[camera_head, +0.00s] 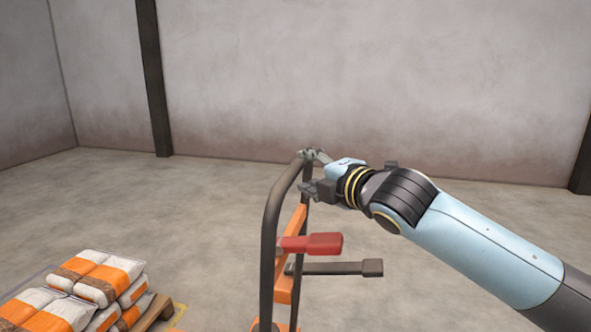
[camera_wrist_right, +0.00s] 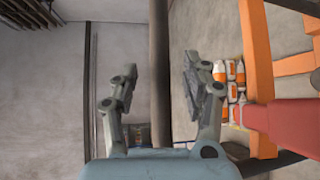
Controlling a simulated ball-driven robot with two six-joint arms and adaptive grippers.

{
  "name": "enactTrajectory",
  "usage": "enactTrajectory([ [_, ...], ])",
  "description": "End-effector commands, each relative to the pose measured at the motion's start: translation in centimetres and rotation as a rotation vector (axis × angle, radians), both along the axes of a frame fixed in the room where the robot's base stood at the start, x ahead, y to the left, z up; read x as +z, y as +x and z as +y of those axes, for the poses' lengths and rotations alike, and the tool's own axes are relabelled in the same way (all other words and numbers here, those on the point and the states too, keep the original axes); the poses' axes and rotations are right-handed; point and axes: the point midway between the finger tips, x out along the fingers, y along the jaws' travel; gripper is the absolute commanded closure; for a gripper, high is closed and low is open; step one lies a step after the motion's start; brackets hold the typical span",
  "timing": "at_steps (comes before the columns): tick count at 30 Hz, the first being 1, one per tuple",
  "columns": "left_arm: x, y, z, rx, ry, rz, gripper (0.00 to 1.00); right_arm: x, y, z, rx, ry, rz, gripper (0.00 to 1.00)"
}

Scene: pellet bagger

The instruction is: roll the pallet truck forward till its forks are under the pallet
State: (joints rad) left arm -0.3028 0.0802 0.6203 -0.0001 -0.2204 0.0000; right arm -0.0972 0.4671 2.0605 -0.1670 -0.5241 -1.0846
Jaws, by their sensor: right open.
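The pallet truck's dark handle loop (camera_head: 268,235) stands upright on an orange frame (camera_head: 285,285), with a red lever (camera_head: 318,243) and a dark pedal-like bar (camera_head: 335,268) sticking out to the right. My right gripper (camera_head: 309,172) is open at the top right of the loop. In the right wrist view the dark handle bar (camera_wrist_right: 159,70) runs between the two spread fingers (camera_wrist_right: 158,95), with gaps on both sides. The wooden pallet (camera_head: 155,312) shows at the lower left, under sacks. The truck's forks are out of view. My left gripper is not in view.
White and orange sacks (camera_head: 105,275) are stacked on the pallet, and a yellow floor marking (camera_head: 179,314) lies beside it. Bare concrete floor (camera_head: 190,205) stretches behind the handle to a grey wall (camera_head: 350,80) with dark posts (camera_head: 152,75).

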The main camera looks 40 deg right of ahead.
Motion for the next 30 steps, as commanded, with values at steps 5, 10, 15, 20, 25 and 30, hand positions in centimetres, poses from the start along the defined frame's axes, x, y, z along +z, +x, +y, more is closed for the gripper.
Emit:
enactTrajectory([
  [5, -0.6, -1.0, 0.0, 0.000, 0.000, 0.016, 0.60, -0.5, 3.3, -0.3, -0.001, 0.003, -0.001, 0.52],
  [10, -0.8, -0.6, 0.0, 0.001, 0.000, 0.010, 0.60, -0.8, 4.9, -0.5, -0.001, 0.001, 0.001, 0.52],
  [15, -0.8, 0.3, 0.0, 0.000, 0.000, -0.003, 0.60, -0.7, 5.3, -0.4, 0.000, 0.000, 0.000, 0.52],
  [20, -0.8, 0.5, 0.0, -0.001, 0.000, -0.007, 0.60, -0.7, 5.3, -0.5, 0.000, 0.000, 0.000, 0.52],
  [25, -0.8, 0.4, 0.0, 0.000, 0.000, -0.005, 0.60, -0.7, 5.3, -0.5, 0.000, 0.000, 0.001, 0.75],
  [30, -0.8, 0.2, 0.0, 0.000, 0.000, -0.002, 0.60, -0.7, 5.2, -0.5, 0.000, 0.000, 0.000, 0.97],
])
